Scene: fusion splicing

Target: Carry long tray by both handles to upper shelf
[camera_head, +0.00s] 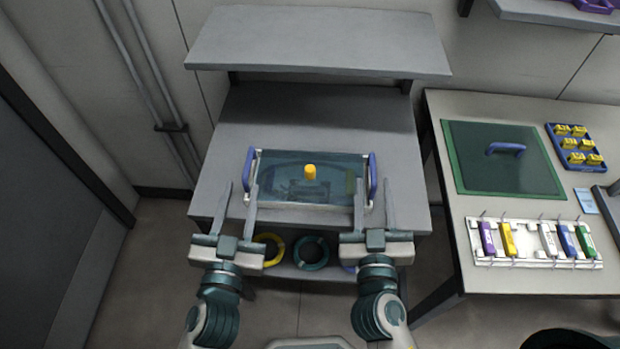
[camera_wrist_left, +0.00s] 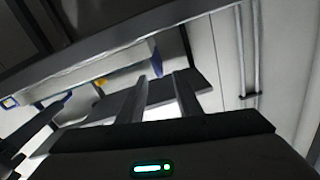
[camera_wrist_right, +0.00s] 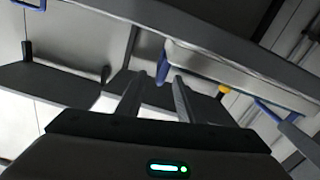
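The long tray (camera_head: 340,163) sits on the grey table below the upper shelf (camera_head: 320,42). It has a clear bluish cover with a yellow knob (camera_head: 310,171) and a blue handle at each end, the left handle (camera_head: 249,168) and the right handle (camera_head: 373,176). My left gripper (camera_head: 236,192) is open at the tray's left end, just in front of the left handle. My right gripper (camera_head: 374,190) is open at the right end, close to the right handle. The wrist views show the fingers apart with nothing clearly between them; whether they touch the handles cannot be told.
The upper shelf is bare. Coloured rings (camera_head: 311,253) lie on a lower level under the table front. A side table on the right holds a green panel (camera_head: 503,158), a blue rack of yellow pieces (camera_head: 577,147) and a white holder (camera_head: 535,243) with several coloured pieces.

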